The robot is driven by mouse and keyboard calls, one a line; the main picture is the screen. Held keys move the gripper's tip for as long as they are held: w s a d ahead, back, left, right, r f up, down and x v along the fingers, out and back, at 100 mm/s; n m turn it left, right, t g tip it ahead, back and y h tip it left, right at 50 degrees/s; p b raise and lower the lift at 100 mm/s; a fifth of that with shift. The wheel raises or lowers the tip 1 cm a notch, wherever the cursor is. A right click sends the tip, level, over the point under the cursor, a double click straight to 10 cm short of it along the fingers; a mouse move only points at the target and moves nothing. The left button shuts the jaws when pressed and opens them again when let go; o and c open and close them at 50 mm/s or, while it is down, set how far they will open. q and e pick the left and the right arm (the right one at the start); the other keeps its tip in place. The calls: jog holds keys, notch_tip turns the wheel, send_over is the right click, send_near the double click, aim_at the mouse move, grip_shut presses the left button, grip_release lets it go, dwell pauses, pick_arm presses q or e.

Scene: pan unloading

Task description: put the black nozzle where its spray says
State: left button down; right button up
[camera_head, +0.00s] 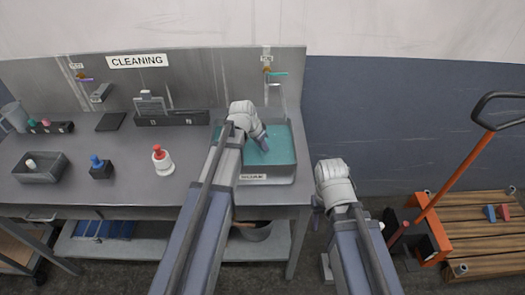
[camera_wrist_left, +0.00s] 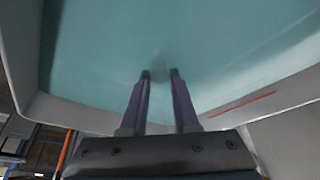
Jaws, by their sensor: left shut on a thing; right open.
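My left gripper (camera_head: 262,143) reaches down into the basin (camera_head: 283,172) of teal liquid at the right end of the steel bench. In the left wrist view its two fingers (camera_wrist_left: 160,75) point into the liquid. They are shut on a small, blurred greyish thing (camera_wrist_left: 159,70), which I cannot identify. No black nozzle shows clearly in either view. My right gripper (camera_head: 318,212) is open and empty, beyond the bench's right end.
A red-topped white piece (camera_head: 162,160), a blue-topped black block (camera_head: 99,168) and a grey tray (camera_head: 40,174) with a pale-topped piece stand on the bench. A dark rack (camera_head: 50,127) and a long dark bin (camera_head: 172,118) are behind.

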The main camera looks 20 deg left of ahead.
pick_arm(q)
jog(key=shift+r, duration=0.1)
jog(key=shift+f, duration=0.25)
jog(key=c, duration=0.7)
grip_release()
jog(key=shift+o, duration=0.2)
jog(key=shift+r, duration=0.1)
